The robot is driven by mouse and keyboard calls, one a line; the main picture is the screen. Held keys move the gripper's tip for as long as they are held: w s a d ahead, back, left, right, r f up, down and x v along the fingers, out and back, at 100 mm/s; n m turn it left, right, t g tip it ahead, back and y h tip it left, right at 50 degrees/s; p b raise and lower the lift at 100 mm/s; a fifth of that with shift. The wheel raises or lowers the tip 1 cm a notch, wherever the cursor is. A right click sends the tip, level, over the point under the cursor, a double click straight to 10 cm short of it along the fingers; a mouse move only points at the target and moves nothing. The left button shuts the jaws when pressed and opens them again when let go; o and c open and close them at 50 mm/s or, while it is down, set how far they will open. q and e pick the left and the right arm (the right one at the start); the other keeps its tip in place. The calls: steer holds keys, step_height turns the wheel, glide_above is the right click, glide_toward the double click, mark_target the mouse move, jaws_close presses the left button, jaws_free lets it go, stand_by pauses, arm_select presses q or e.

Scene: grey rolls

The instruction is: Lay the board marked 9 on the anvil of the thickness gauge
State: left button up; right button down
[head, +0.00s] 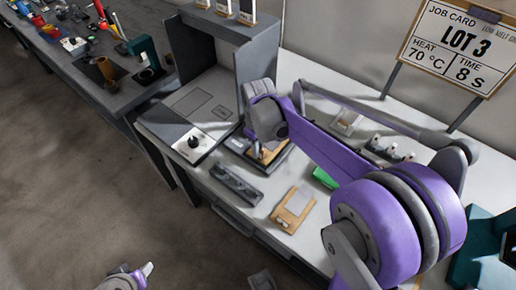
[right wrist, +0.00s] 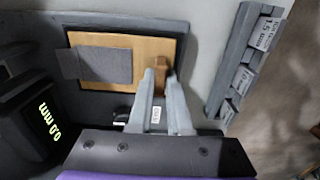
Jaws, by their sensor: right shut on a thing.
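My right gripper (right wrist: 163,72) is shut on a small brown grip block (right wrist: 157,66) at the edge of a tan board (right wrist: 150,48). The board bears a dark grey patch; no number on it is readable. It lies over a dark grey flat base (right wrist: 178,28), and I cannot tell whether it touches it. A black unit (right wrist: 40,110) with a display reading 0.0 mm, apparently the thickness gauge, stands beside it. In the head view my right gripper (head: 266,154) is partly hidden by its arm. Part of my left arm's end shows at the bottom edge, its jaws unclear.
A second tan board (head: 291,208) with a grey patch lies on the white bench. A dark rack (head: 237,185) lies left of it, and a green item (head: 325,178) behind it. A grey hooded station (head: 213,75) stands behind.

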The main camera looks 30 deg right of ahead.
steer(key=c, duration=1.3)
jaws_free()
steer(key=shift+f, duration=0.15)
steer(key=o, duration=0.4)
steer(key=shift+o, duration=0.2)
